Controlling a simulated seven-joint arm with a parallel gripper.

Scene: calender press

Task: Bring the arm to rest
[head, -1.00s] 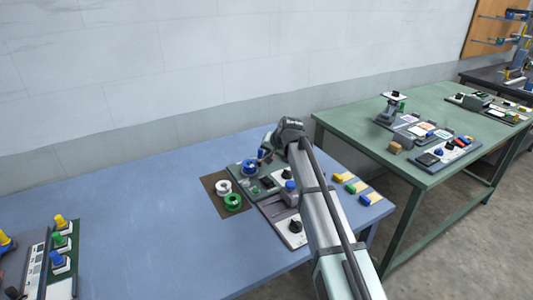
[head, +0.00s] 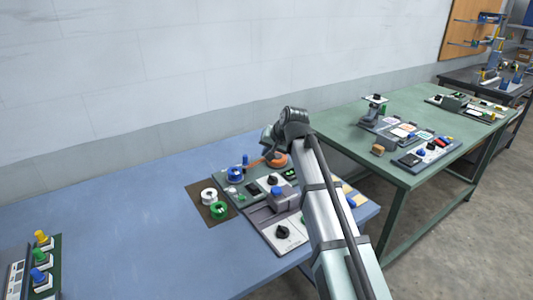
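My arm reaches up from the lower right over the blue table (head: 120,225). Its bent wrist (head: 270,140) is above the back of a grey press panel (head: 262,222). The gripper fingers are hidden or too small to make out, so I cannot see whether they hold anything. A round orange piece (head: 277,160) and a thin orange strip show just under the wrist. A blue spool (head: 235,174) is left of it. The panel carries black knobs (head: 282,232) and a grey block with a blue top (head: 278,194). My forearm covers the panel's right side.
A white ring (head: 209,196) and a green ring (head: 219,210) lie on a brown mat (head: 193,188). Buttons on a panel (head: 41,257) stand at the lower left. A green table (head: 345,130) with more devices is at right. The blue table's middle left is clear.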

